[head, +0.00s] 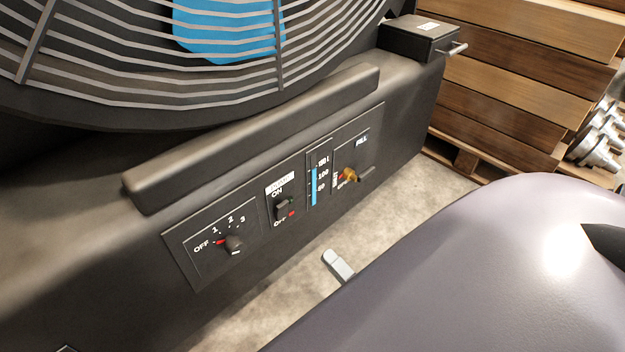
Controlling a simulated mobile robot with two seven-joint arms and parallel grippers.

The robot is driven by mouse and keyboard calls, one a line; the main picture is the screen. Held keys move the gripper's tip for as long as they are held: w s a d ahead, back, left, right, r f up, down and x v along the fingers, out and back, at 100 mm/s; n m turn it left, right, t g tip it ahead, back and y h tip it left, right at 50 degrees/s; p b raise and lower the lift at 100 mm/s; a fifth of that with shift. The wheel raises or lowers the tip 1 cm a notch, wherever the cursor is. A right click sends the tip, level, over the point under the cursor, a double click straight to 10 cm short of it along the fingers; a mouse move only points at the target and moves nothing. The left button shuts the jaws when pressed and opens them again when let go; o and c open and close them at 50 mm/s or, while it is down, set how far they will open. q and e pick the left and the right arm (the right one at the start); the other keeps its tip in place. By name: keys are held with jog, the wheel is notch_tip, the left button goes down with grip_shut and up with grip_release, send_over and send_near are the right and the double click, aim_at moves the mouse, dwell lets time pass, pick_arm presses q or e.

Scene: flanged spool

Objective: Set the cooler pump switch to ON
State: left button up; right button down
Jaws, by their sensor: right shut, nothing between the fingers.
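The cooler pump switch (283,208) is a small black switch on the dark front panel, between an ON label above and an OFF label below. A red mark shows by OFF; the switch is too small to tell its position surely. My right gripper (338,265) shows as a light grey fingertip past my large arm link. It is shut and empty, below and right of the switch, apart from the panel. The rest of it is hidden behind my arm. My left gripper is not in view.
Left of the switch is a rotary knob (234,243) marked OFF, 1, 2, 3. Right of it are a blue level gauge (314,186) and a FILL valve (350,174) with a protruding handle. A padded ledge (255,135) overhangs the panel. Wooden crates (530,75) stand behind.

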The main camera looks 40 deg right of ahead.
aim_at(284, 207)
jog(key=x, duration=1.2)
jog(key=shift+w+b, duration=0.15)
jog(key=shift+b, duration=0.2)
jog(key=shift+w+r, duration=0.2)
jog(key=shift+w, duration=0.3)
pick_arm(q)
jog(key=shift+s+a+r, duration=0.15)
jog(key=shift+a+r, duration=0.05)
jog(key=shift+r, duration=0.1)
pick_arm(e)
jog(key=shift+r, duration=0.1)
jog(key=shift+w+r+p, duration=0.1)
jog(key=shift+r+p, duration=0.1)
jog(key=shift+p, duration=0.4)
jog(key=shift+w+r+g+p, duration=0.1)
jog(key=shift+r+g+p, duration=0.05)
jog(key=shift+g+p, duration=0.4)
jog(key=shift+f, duration=0.3)
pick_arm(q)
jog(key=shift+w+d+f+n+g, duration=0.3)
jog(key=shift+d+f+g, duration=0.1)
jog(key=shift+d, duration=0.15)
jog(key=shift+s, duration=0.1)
